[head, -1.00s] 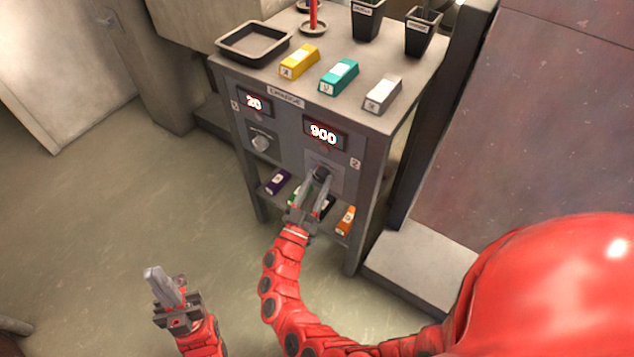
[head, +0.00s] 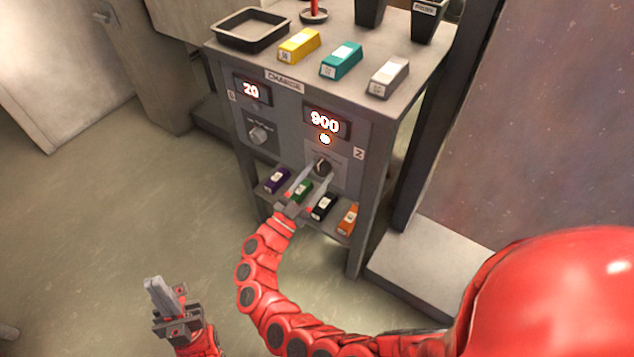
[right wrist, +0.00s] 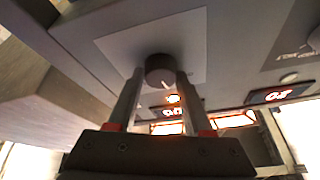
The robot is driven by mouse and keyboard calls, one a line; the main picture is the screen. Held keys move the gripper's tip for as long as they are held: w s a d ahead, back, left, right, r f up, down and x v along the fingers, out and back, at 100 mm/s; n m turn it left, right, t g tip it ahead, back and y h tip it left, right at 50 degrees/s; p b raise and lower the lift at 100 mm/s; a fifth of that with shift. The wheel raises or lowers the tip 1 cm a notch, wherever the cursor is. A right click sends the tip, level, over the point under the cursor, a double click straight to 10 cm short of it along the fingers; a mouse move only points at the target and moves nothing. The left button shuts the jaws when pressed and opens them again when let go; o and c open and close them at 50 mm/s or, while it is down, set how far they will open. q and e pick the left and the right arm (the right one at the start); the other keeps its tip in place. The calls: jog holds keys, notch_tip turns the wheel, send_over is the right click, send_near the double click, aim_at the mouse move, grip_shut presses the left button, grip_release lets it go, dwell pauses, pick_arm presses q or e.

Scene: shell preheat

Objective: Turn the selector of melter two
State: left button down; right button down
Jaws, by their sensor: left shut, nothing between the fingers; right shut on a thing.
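The selector of melter two (head: 323,167) is a dark round knob under the red 900 display (head: 324,122), on the panel side marked 2. A lamp (head: 325,139) glows just below that display. My right gripper (head: 313,176) is at the knob from below, with its fingertips on either side of it. In the right wrist view the knob (right wrist: 160,68), with a pale pointer mark, sits between the fingertips (right wrist: 158,82). My left gripper (head: 156,284) is shut and empty, low at the left over the floor, away from the cabinet.
The other selector (head: 258,133) is under the 20 display (head: 251,90). Yellow (head: 298,46), teal (head: 341,61) and grey (head: 389,78) bars and a dark tray (head: 285,34) are on top. Several small bars, including an orange one (head: 348,219), lie on the lower shelf.

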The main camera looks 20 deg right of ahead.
jog(key=shift+f+m+g+b, duration=0.15)
jog(key=shift+m+g+b, duration=0.4)
jog(key=shift+m, duration=0.35)
jog(key=shift+m+g+h+b, duration=0.35)
jog(key=shift+m+h+b, duration=0.05)
jog(key=shift+m, duration=0.4)
jog(key=shift+c, duration=1.6)
grip_release()
